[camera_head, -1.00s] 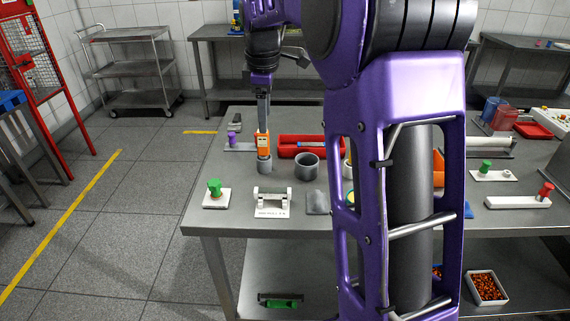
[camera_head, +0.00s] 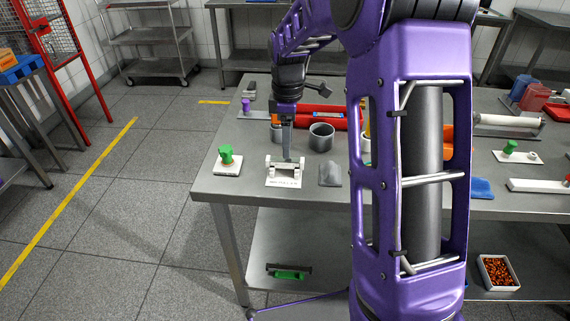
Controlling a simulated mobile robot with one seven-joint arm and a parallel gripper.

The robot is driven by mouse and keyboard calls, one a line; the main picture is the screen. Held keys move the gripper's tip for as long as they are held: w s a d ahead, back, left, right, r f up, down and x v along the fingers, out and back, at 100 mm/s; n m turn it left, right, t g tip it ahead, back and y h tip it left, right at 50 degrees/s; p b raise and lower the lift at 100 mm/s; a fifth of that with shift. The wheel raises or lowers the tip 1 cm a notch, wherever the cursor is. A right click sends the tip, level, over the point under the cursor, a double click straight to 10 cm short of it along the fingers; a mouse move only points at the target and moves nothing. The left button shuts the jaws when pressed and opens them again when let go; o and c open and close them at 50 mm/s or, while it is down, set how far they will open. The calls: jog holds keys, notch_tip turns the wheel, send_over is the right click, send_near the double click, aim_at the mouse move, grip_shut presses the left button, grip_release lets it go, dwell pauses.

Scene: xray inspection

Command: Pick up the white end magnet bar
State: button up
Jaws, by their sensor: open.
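A white stand with a label on its front (camera_head: 283,181) sits near the front left edge of the steel table. A bar with white ends (camera_head: 274,164) appears to lie across its top; its middle is partly hidden by my gripper. My gripper (camera_head: 287,157) points straight down from the purple arm. Its fingertips are at or just above the bar; I cannot tell whether they touch it. The jaws are open and seen nearly edge-on, with nothing visibly held.
A green-knobbed white block (camera_head: 227,160) stands to the left. A grey wedge-shaped piece (camera_head: 331,174) is close on the right. A grey cup (camera_head: 321,137) and a red tray (camera_head: 312,112) are behind. My arm hides the middle of the table.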

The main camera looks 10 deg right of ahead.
aim_at(285, 162)
notch_tip(285, 162, down, 5)
jog(key=shift+s+f+b, duration=0.1)
jog(key=shift+b, duration=0.4)
grip_shut()
